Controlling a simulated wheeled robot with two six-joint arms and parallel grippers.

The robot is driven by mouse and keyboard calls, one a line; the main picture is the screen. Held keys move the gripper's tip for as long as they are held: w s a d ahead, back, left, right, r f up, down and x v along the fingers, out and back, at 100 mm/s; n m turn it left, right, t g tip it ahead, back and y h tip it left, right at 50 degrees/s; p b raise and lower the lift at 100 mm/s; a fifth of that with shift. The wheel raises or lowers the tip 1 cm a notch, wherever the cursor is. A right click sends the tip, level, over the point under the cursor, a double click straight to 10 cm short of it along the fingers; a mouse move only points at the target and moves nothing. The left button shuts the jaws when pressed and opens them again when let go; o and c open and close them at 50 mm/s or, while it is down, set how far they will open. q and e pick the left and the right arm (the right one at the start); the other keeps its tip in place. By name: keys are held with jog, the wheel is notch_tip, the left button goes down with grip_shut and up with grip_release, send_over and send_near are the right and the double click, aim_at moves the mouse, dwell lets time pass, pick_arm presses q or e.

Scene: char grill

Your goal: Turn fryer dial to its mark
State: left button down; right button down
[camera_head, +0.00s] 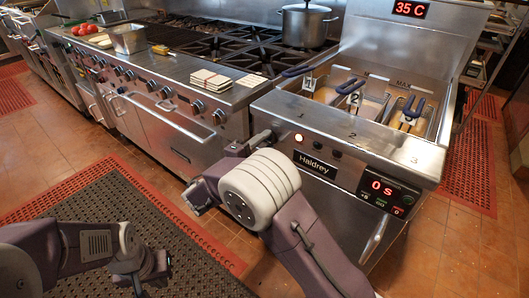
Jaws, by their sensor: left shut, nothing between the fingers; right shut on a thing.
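The fryer (330,128) stands at the right, with a steel front panel. My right gripper (270,136) reaches the left end of this panel and is shut on the fryer dial there. The fingers and wrist hide most of the dial, so its pointer and mark cannot be made out. My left gripper (141,284) is shut and empty at the lower left, low over the floor mat and away from the fryer.
Fry baskets with blue handles (351,87) hang in the fryer. A display (410,9) reads 35 C; the panel timer (382,188) reads 0 s. The range (175,100) with a steel pot (305,25) stands left of the fryer. A dark mat (120,205) covers the floor in front.

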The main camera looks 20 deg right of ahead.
jog(key=shift+m+b, duration=0.8)
jog(key=shift+b, duration=0.1)
jog(key=shift+r+m+b, duration=0.1)
jog(key=shift+m+b, duration=0.25)
jog(key=shift+m, duration=0.05)
jog(key=c, duration=1.3)
grip_release()
jog(key=shift+c, duration=0.2)
jog(key=o, duration=0.4)
jog(key=shift+w, duration=0.2)
